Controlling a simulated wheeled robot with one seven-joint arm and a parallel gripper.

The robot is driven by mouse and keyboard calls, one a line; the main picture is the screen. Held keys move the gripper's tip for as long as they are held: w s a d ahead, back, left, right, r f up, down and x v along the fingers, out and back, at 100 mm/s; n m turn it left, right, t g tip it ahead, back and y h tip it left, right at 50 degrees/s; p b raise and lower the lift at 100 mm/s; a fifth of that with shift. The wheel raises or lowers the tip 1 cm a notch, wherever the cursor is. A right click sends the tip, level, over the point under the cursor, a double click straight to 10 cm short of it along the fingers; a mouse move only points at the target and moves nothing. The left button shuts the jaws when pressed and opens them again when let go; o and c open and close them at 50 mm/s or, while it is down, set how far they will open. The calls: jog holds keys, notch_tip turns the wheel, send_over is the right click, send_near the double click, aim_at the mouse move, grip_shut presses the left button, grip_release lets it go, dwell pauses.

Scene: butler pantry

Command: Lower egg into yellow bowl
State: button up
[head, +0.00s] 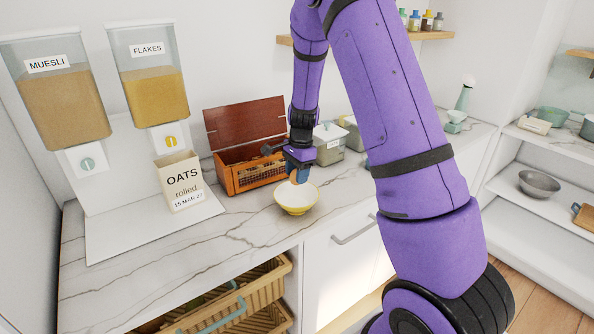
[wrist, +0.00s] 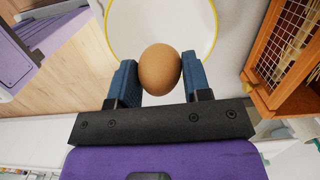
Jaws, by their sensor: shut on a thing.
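The yellow bowl (head: 296,206) stands on the marble counter near its front edge, white inside with a yellow outside. In the wrist view the bowl's white inside (wrist: 140,35) and yellow rim fill the upper middle. My gripper (head: 297,173) is just above the bowl in the head view. The brown egg (wrist: 160,69) is between the two blue fingers of my gripper (wrist: 160,80), which are shut on it. In the wrist view the egg overlaps the near side of the bowl's inside. The egg is hard to make out in the head view.
An open wooden box (head: 247,172) with mesh sides stands close behind the bowl. An oats carton (head: 180,181) and muesli (head: 66,108) and flakes (head: 153,94) dispensers stand to the left. Lidded canisters (head: 328,146) stand behind my arm. Counter in front of the carton is clear.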

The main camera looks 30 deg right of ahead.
jog(key=shift+f, duration=1.45)
jog(key=shift+f, duration=2.65)
dwell(1.2)
jog(key=o, duration=0.7)
jog(key=shift+r, duration=0.1)
